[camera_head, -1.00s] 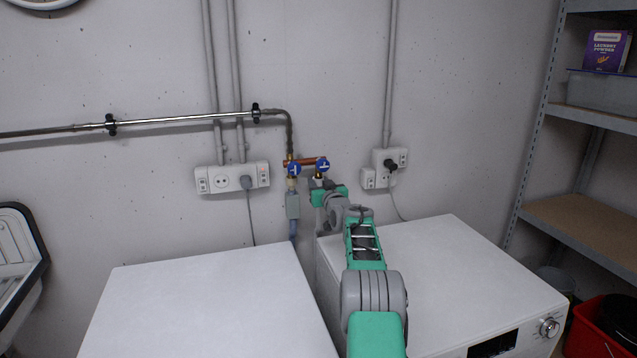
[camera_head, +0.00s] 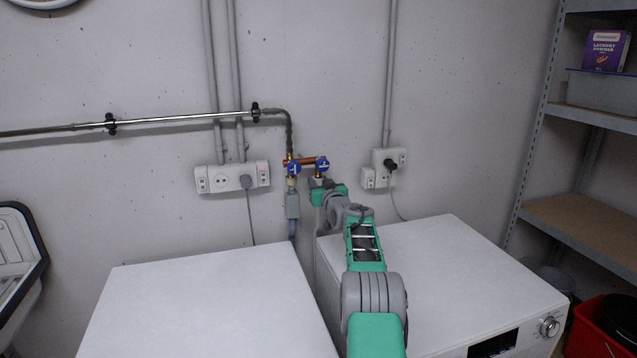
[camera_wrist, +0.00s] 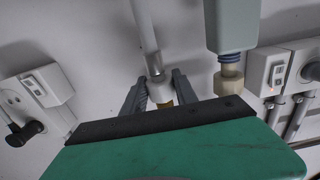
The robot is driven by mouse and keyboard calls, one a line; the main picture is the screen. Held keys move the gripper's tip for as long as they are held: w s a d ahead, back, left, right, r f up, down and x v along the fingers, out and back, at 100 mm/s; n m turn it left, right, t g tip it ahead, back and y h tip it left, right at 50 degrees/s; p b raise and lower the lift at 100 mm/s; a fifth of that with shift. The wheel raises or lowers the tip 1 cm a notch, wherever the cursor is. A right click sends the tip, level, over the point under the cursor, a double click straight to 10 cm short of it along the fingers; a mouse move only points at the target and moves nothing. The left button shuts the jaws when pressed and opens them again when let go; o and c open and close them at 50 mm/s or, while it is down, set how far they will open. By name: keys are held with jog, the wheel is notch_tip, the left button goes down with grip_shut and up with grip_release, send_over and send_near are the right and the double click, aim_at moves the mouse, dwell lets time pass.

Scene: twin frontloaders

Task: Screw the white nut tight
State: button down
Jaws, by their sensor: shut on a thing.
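In the wrist view the white nut (camera_wrist: 160,90) sits at the end of a grey hose (camera_wrist: 146,38). My gripper (camera_wrist: 160,93) is shut on this nut, one dark finger on each side. A bit of brass shows just below the nut, partly hidden by my gripper's body. In the head view my gripper is at the right-hand blue-handled tap (camera_head: 322,166), with the nut and fingers mostly hidden behind my wrist. How tight the nut is cannot be seen.
The left-hand blue-handled tap (camera_head: 293,168) is close by, with a grey box (camera_head: 292,206) on its hose. A cream nut (camera_wrist: 229,83) tops that hose. Sockets (camera_head: 232,178) flank the taps. Two white machines (camera_head: 205,305) (camera_head: 455,265) stand below.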

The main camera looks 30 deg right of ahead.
jog(key=shift+d+r+n+y+p, duration=0.2)
jog(key=shift+n+y+p, duration=0.1)
jog(key=shift+y, duration=0.2)
jog(key=shift+r+n+y+p, duration=0.15)
jog(key=shift+n+y+p, duration=0.2)
jog(key=shift+p, duration=0.3)
jog(key=shift+a+n+t+y+p, duration=0.1)
jog(key=shift+n+t+y+p, duration=0.2)
jog(key=shift+y+p, duration=0.25)
jog(key=y+p, duration=0.1)
jog(key=p, duration=0.1)
jog(key=shift+w+r+n+p, duration=0.15)
jog(key=shift+n+p, duration=0.1)
jog(key=shift+p, duration=0.6)
jog(key=shift+f, duration=0.25)
jog(key=shift+a+f+y, duration=0.15)
jog(key=shift+f+y, duration=0.05)
jog(key=shift+y, duration=0.1)
jog(key=c, duration=1.1)
grip_release()
